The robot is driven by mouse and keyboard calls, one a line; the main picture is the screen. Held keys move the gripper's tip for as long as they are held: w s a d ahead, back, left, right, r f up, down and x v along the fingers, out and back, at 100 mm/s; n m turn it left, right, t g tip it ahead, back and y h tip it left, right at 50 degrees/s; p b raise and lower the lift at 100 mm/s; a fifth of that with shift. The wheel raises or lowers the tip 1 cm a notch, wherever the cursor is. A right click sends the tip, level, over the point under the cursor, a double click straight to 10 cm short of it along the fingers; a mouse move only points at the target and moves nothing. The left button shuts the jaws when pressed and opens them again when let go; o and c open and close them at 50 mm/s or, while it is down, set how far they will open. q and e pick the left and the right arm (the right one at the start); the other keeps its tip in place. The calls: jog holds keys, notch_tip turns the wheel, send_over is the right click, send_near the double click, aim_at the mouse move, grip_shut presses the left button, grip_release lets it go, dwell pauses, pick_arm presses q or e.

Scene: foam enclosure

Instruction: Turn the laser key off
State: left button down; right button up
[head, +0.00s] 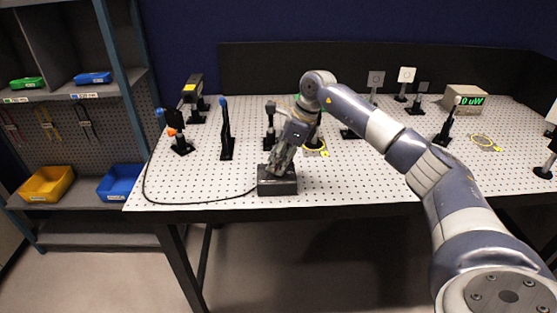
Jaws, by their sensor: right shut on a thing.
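A dark grey laser controller box (277,187) stands at the front edge of the perforated optical table (380,187), with a black cable running from it to the left. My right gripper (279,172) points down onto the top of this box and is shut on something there. That is likely the laser key, but the key itself is hidden by the fingers. My right arm reaches in from the lower right across the table. My left gripper does not show.
Several black optic mounts stand behind and left of the box, including a tall post (226,135). A power meter (465,99) reads "0 uW" at the back right. Shelves with a yellow bin (46,184) and a blue bin (119,183) stand left. The table's front right is mostly clear.

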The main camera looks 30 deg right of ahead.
jog(key=shift+n, duration=0.6)
jog(key=o, duration=1)
jog(key=shift+o, duration=0.2)
jog(key=shift+g, duration=0.3)
jog(key=v, duration=1.2)
jog(key=shift+d, duration=0.2)
